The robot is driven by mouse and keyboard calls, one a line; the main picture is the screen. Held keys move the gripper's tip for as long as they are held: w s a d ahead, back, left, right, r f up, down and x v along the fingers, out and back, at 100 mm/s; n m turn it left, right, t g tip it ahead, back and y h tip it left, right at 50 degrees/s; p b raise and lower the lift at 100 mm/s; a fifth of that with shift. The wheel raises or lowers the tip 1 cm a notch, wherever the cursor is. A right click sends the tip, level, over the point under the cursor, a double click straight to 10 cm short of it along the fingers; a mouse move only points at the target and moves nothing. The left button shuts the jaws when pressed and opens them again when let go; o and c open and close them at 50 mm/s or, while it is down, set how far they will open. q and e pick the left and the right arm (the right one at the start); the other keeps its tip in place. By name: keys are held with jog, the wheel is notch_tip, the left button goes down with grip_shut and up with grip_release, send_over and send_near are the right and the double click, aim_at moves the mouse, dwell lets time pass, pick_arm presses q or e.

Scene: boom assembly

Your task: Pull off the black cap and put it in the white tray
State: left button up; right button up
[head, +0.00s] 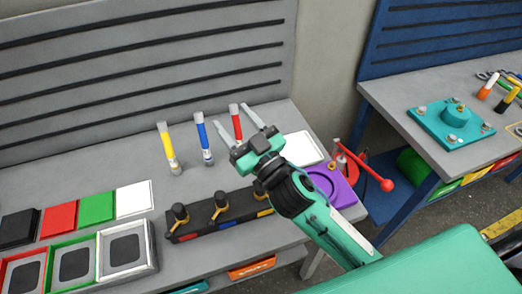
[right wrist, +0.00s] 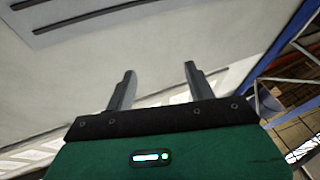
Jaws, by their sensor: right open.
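A long black block (head: 205,227) on the grey bench carries several dark caps with gold-coloured parts, including a left cap (head: 180,211) and a middle cap (head: 220,200). My right arm partly hides the block's right end. I cannot tell which cap the task means. The white tray (head: 152,250), a white-walled square with a dark pad inside, is at the lower left. My right gripper (head: 229,114) is open and empty above the bench, behind the block in the picture. The right wrist view shows its two fingers (right wrist: 160,75) apart with nothing between them. My left gripper is not in view.
Yellow (head: 167,145), blue (head: 203,138) and red (head: 235,121) tubes stand upright near the gripper. Red and green trays adjoin the white tray; coloured squares lie behind them. A purple fixture (head: 335,188) with a red-knobbed lever (head: 387,185) stands at the bench's right end.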

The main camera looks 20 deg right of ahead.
jog(key=s+a+r+n+g+y, duration=0.35)
jog(key=a+r+n+y, duration=0.35)
jog(key=y, duration=0.3)
jog(key=s+a+f+n+g+y, duration=0.25)
jog(key=s+a+n+g, duration=0.5)
jog(key=n+g, duration=0.9)
jog(key=w+d+f+g+h, duration=0.1)
jog(key=d+f+h, duration=0.2)
jog(key=f+h, duration=0.35)
jog(key=w+d+f+g+h, duration=0.2)
jog(key=d+f+h, duration=0.1)
jog(key=f+h, duration=0.35)
jog(key=w+d+f+m+t+h, duration=0.1)
jog(key=w+d+m+h, duration=0.2)
jog(key=d, duration=0.4)
jog(key=w+d+f+m+t+h, duration=0.1)
jog(key=w+d+t+h, duration=0.1)
jog(key=w+d+h, duration=0.4)
jog(key=shift+n+y, duration=0.25)
jog(key=shift+y, duration=0.4)
jog(key=f+p, duration=0.1)
jog(key=f, duration=0.3)
jog(key=s+f+p, duration=0.1)
jog(key=f+p, duration=0.1)
jog(key=f, duration=0.2)
jog(key=s+f+p, duration=0.1)
jog(key=f, duration=0.4)
jog(key=shift+s+d+p, duration=0.25)
jog(key=shift+p, duration=0.05)
jog(key=shift+c, duration=0.2)
